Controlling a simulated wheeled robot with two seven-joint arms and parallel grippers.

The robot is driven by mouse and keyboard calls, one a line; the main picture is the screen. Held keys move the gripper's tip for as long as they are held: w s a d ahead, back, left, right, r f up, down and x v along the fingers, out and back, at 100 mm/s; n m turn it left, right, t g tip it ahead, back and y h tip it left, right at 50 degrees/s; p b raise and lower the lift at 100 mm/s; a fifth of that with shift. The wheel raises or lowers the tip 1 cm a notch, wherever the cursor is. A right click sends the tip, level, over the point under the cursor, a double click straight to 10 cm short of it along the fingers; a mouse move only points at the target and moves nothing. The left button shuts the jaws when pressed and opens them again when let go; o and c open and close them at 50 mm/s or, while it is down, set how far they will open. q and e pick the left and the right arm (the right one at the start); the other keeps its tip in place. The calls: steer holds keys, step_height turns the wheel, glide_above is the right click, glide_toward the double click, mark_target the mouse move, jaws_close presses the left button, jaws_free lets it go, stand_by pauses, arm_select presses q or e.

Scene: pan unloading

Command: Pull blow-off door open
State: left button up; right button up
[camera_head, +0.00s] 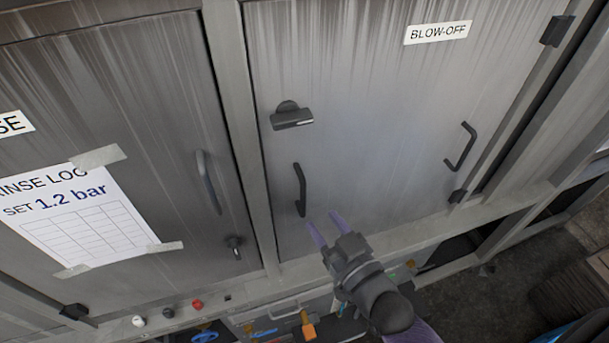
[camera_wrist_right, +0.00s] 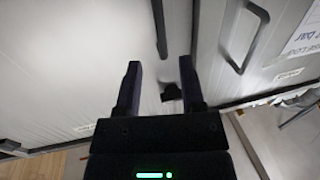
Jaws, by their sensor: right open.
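The blow-off door (camera_head: 370,110) is a grey brushed-metal panel with a BLOW-OFF label (camera_head: 438,32). It looks closed in its frame. A dark vertical handle (camera_head: 300,190) is at its lower left, with a dark latch (camera_head: 290,116) above it. My right gripper (camera_head: 322,218) is open and empty, its purple fingers just right of and below the handle in the head view. In the right wrist view the handle (camera_wrist_right: 161,28) lies just beyond the open fingertips (camera_wrist_right: 160,66), and the latch (camera_wrist_right: 172,92) shows between the fingers. I cannot tell whether they touch. My left gripper is not in view.
A second handle (camera_head: 461,147) and dark hinges (camera_head: 556,30) are on the door's right side. The left door has a handle (camera_head: 208,183) and a taped rinse log sheet (camera_head: 82,220). A ledge with buttons (camera_head: 197,304) runs below. Open floor (camera_head: 450,300) lies at lower right.

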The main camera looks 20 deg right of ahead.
mark_target(304, 198)
steer(key=x, duration=0.8)
steer(key=shift+s+f, duration=0.1)
jaws_close()
stand_by(1.0)
